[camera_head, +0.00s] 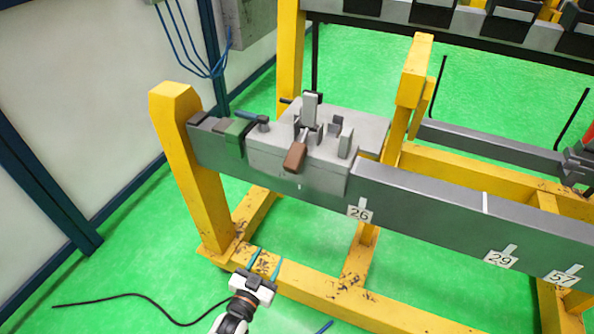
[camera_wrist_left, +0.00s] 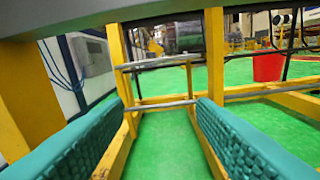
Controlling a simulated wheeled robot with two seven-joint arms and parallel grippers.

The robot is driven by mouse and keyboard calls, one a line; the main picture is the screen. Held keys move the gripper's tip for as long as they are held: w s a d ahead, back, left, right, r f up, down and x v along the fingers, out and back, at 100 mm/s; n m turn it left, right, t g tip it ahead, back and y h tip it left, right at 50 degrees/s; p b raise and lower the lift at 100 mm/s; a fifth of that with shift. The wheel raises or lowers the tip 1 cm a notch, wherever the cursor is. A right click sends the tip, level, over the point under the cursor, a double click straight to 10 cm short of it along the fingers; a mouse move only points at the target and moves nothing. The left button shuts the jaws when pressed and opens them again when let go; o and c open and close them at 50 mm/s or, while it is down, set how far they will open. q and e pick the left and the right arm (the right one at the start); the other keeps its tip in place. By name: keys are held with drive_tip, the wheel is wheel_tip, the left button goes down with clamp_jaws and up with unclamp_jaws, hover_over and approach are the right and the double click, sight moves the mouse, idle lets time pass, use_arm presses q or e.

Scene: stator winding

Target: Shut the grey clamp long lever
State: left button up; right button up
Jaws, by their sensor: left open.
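The grey clamp (camera_head: 310,110) stands on a light grey block (camera_head: 270,152) on top of the dark rail. Its long lever ends in a brown handle (camera_head: 295,157), which hangs over the front edge of the block. My left gripper (camera_head: 265,264) is low in front of the yellow frame, well below the clamp and apart from it. Its teal fingers are parted and empty, and they also show in the left wrist view (camera_wrist_left: 160,140). The clamp cannot be made out in the left wrist view. My right gripper is not in view.
The dark rail (camera_head: 430,203) runs right from the block and carries number tags. Yellow posts (camera_head: 190,170) and low yellow beams surround it. A red bin (camera_wrist_left: 268,66) stands beyond. A black cable (camera_head: 130,296) lies on the open green floor at left.

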use_arm(q)
drive_tip(key=w+d+r+m+t+h+b, duration=0.25)
drive_tip(key=r+t+h, duration=0.2)
drive_tip(key=r, duration=0.95)
drive_tip(key=t+h+b, duration=0.1)
drive_tip(key=t+h, duration=0.1)
drive_tip(key=t, duration=0.1)
approach(296, 155)
drive_tip(key=shift+y, duration=0.25)
drive_tip(key=x, duration=0.5)
drive_tip(key=p+x, duration=0.1)
drive_tip(key=x, duration=0.2)
drive_tip(key=shift+w+d, duration=0.15)
drive_tip(key=shift+w, duration=0.4)
drive_tip(key=shift+x, duration=0.8)
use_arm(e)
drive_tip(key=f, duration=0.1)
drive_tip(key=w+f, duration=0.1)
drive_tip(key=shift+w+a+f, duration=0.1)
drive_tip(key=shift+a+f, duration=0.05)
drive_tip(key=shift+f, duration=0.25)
use_arm(q)
clamp_jaws()
